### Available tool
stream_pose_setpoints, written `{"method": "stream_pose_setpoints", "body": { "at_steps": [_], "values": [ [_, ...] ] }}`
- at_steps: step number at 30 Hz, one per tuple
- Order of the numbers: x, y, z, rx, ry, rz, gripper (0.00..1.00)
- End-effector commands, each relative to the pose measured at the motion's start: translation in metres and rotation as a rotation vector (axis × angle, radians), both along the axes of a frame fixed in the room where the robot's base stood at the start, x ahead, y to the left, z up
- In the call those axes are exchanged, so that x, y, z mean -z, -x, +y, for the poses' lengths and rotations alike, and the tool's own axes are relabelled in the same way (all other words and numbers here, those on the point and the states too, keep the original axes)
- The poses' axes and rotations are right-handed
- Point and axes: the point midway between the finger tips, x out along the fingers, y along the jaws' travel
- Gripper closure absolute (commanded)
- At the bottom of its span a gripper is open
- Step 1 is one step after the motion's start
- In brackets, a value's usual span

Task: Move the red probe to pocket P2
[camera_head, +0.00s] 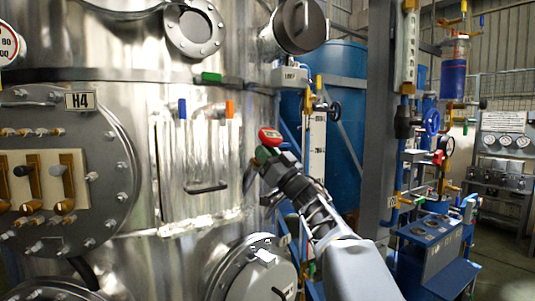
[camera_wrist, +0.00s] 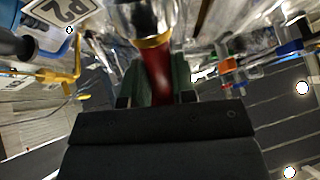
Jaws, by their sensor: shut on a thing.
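The red probe (camera_head: 270,137) shows as a red head with a pale face at the tip of my gripper (camera_head: 265,153) in the head view. In the wrist view its red body (camera_wrist: 154,75) lies between the green fingers of my gripper (camera_wrist: 155,90), with a gold collar and a shiny metal part beyond it. My gripper is shut on it, in front of the steel vessel's right side. A tilted label that seems to read P2 (camera_wrist: 62,10) is at the top left of the wrist view. I cannot make out the pocket's opening.
The steel vessel (camera_head: 130,95) carries a blue-topped piece (camera_head: 182,109), an orange-topped piece (camera_head: 229,109) and a green one (camera_head: 211,77). A flange labelled H4 (camera_head: 80,100) is at left. A grey post (camera_head: 378,110), pipes and a blue stand (camera_head: 432,247) are at right.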

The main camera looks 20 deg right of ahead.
Motion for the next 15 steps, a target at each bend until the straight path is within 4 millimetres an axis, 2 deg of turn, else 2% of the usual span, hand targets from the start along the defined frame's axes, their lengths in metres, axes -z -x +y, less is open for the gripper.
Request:
{"method": "stream_pose_setpoints", "body": {
  "at_steps": [2,3,12,15],
  "values": [
    [0.0015,-0.0008,0.0005,0.0,0.0,0.0,1.0],
    [0.001,-0.0008,0.0005,0.0,0.0,-0.001,0.73],
    [0.0009,-0.0006,0.0005,0.0,0.0,0.0,0.45],
    [0.0009,-0.0006,0.0005,0.0,0.0,0.0,0.45]
  ]
}}
